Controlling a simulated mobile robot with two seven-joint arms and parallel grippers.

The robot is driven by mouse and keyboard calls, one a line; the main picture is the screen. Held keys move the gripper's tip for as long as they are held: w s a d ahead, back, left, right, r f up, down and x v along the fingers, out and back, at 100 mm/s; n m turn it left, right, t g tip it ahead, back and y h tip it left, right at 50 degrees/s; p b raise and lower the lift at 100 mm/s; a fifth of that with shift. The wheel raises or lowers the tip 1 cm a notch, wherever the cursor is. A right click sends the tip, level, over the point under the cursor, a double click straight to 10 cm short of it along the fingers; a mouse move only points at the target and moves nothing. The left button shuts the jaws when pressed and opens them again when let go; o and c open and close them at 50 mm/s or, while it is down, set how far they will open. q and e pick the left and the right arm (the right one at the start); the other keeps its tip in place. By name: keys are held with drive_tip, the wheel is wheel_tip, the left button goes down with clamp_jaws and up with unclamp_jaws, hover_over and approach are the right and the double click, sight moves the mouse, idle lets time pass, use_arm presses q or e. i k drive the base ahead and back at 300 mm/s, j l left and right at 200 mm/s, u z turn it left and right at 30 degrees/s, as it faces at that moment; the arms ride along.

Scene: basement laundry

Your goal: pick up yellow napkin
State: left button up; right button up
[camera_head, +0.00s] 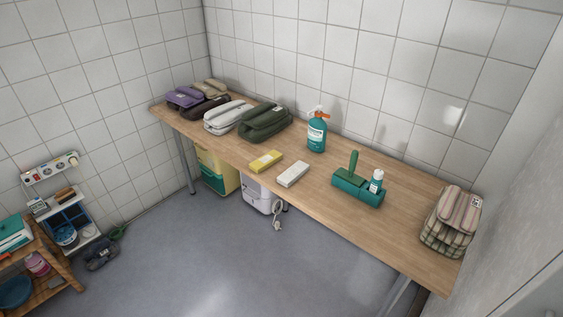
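A small yellow folded item (265,161), which looks like the yellow napkin, lies flat near the front edge of the wooden table (400,203), about the middle of its length. It has a small pale mark on it. A similar white block or folded cloth (293,174) lies just to its right, apart from it. Neither of my grippers shows in the head view.
A teal bottle (317,135) stands behind the napkin. A dark green bundle (265,123) lies behind left, with more folded bundles beyond. A green caddy (357,190) and plaid bundle (453,220) are right. Bins sit under the table; the floor (200,260) in front is clear.

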sight(266, 161)
drive_tip(key=z, duration=0.5)
drive_tip(key=i+j+z, duration=0.25)
drive_tip(key=j+z, duration=0.45)
drive_tip(key=i+j, duration=0.1)
drive_tip(key=j, duration=0.35)
drive_tip(key=i+j+z, duration=0.1)
drive_tip(key=j, duration=0.35)
drive_tip(key=i+j, duration=0.1)
drive_tip(key=j, duration=0.4)
drive_tip(key=i+j+z, duration=0.15)
drive_tip(key=j, duration=0.3)
